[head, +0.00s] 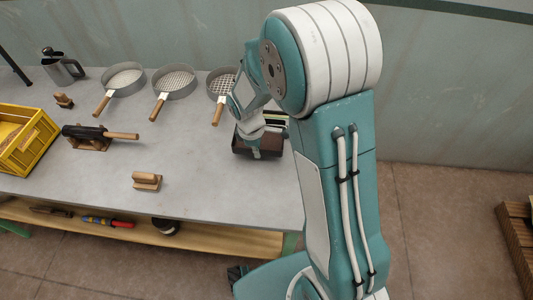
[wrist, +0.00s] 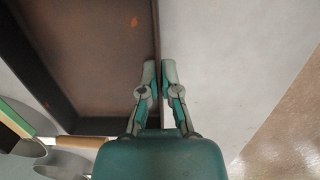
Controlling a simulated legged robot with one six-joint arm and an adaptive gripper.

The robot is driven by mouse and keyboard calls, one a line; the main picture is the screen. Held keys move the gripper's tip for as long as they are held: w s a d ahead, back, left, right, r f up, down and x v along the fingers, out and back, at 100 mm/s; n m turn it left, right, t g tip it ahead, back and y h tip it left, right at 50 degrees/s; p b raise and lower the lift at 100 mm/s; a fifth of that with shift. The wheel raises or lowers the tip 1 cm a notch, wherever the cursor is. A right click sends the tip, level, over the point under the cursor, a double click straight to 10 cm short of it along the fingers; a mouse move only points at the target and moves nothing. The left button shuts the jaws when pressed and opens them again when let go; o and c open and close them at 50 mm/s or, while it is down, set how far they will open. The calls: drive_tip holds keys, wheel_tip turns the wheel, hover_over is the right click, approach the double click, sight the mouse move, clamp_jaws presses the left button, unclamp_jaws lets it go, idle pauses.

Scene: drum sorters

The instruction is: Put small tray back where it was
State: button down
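The small tray (head: 271,147) is a dark brown, shallow box at the right end of the grey table, partly hidden behind my arm in the head view. In the wrist view its brown floor (wrist: 95,50) fills the upper left, with a raised side wall running up the middle. My gripper (wrist: 158,73) has one finger on each side of this wall, with almost no gap left, so it looks shut on the wall. In the head view my wrist is over the tray and the fingertips are hard to make out.
Three round sieves with wooden handles (head: 173,82) lie along the back of the table (head: 200,150). A yellow crate (head: 38,140), a dark roller-like tool (head: 85,132), a wooden block (head: 147,181) and a metal mug (head: 64,70) stand further left. A lower shelf (head: 200,232) holds tools. The table's front middle is mostly clear.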

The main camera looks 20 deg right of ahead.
sight(266, 160)
drive_tip(key=d, duration=0.2)
drive_tip(key=shift+w+d, duration=0.1)
drive_tip(key=shift+d, duration=0.25)
drive_tip(key=shift+d+f, duration=0.15)
drive_tip(key=shift+f, duration=1.65)
drive_tip(key=shift+f, duration=0.1)
drive_tip(key=c, duration=0.8)
unclamp_jaws()
